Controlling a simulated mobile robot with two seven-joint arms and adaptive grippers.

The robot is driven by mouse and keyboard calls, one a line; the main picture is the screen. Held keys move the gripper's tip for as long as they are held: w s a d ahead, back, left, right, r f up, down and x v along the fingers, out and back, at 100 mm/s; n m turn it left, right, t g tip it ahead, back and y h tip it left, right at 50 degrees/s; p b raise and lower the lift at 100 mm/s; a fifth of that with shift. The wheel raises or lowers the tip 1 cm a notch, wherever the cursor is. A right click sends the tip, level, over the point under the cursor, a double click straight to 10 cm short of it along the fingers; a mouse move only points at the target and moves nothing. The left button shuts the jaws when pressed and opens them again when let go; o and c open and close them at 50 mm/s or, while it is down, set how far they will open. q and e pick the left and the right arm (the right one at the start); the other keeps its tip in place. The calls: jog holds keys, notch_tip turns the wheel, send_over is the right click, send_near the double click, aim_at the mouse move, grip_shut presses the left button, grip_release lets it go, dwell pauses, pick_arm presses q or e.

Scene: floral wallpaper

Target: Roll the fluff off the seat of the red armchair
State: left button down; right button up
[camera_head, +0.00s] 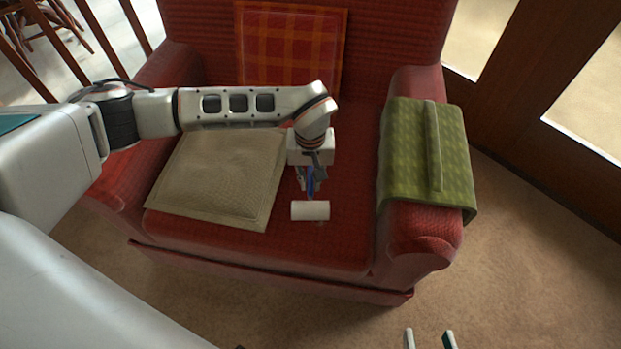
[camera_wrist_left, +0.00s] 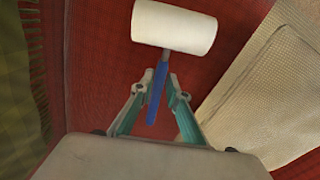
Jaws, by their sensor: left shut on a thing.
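The red armchair (camera_head: 345,245) faces me, and its seat fills the middle of the head view. My left gripper (camera_head: 311,184) is over the right half of the seat, shut on the blue handle of a lint roller. The white roller head (camera_head: 310,211) lies crosswise low over the seat, near its front; I cannot tell whether it touches. In the left wrist view the roller head (camera_wrist_left: 173,27) is beyond the fingertips, with the blue handle (camera_wrist_left: 158,88) between them. I cannot clearly make out any fluff. My right gripper (camera_head: 430,340) is open and empty at the bottom edge.
A beige cushion (camera_head: 215,175) lies on the left of the seat, close to my left gripper. A plaid cushion (camera_head: 290,50) leans on the backrest. A green cloth (camera_head: 402,150) with a raised ridge covers the right armrest. Carpet (camera_head: 540,270) is clear at right.

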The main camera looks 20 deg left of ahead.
pick_arm(q)
jog(key=shift+f, duration=0.2)
pick_arm(e)
jog(key=shift+r, duration=0.1)
pick_arm(q)
jog(key=shift+f, duration=0.3)
jog(key=shift+w+d+r, duration=0.1)
jog(key=shift+w+d, duration=0.2)
jog(key=shift+d, duration=0.65)
jog(key=shift+w+d, duration=0.25)
jog(key=shift+d, duration=0.65)
jog(key=shift+a+p, duration=0.1)
jog(key=shift+p, duration=0.2)
jog(key=shift+s+a+p, duration=0.25)
jog(key=shift+a+p, duration=0.1)
jog(key=shift+a, duration=0.6)
jog(key=shift+s+a, duration=0.2)
jog(key=shift+a, duration=0.45)
jog(key=shift+s+a+p, duration=0.1)
jog(key=shift+a+p, duration=0.1)
jog(key=shift+p, duration=0.1)
jog(key=shift+f, duration=0.3)
pick_arm(e)
jog(key=shift+t, duration=0.4)
jog(key=r, duration=0.1)
jog(key=w+r, duration=0.1)
jog(key=r, duration=0.1)
jog(key=shift+w+r, duration=0.35)
